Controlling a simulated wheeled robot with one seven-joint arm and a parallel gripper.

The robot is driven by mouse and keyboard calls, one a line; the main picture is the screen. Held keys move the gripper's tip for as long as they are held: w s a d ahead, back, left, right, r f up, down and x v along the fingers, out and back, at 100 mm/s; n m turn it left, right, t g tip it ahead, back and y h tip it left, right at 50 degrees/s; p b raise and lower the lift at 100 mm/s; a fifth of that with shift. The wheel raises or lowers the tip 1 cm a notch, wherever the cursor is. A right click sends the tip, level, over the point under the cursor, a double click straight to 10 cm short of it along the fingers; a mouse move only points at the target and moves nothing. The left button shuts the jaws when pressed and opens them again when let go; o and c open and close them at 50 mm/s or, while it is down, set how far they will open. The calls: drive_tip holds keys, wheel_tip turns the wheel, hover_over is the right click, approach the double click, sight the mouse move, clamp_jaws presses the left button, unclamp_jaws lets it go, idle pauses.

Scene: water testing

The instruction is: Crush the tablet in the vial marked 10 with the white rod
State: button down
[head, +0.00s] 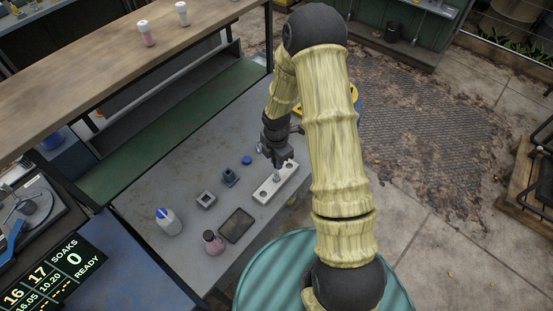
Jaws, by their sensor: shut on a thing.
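My gripper (281,160) is low over the white block with round holes (264,198) on the grey bench. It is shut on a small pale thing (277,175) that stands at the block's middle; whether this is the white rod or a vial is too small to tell. A dark-capped vial with pink contents (213,242) stands on the bench near the dark tray. Two white-capped vials stand on the wooden shelf, one with pink contents (146,33) and a paler one (182,13). No number 10 is readable on any vial, and no tablet shows.
A white bottle with a blue cap (167,222), a grey square holder (206,199), a blue-grey holder (229,176), a blue cap (247,160) and a dark tray (236,225) are on the bench left of the block. A display (50,287) reads "READY".

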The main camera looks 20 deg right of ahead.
drive_tip(key=shift+f+b, duration=0.4)
drive_tip(key=shift+f, duration=0.3)
drive_tip(key=shift+r, duration=0.15)
drive_tip(key=shift+r+p, duration=1.25)
drive_tip(key=shift+r, duration=0.05)
drive_tip(key=shift+f+b, duration=1)
drive_tip(key=shift+f, duration=0.45)
drive_tip(key=shift+r, duration=0.15)
drive_tip(key=shift+r+p, duration=1.15)
drive_tip(key=shift+r, duration=0.1)
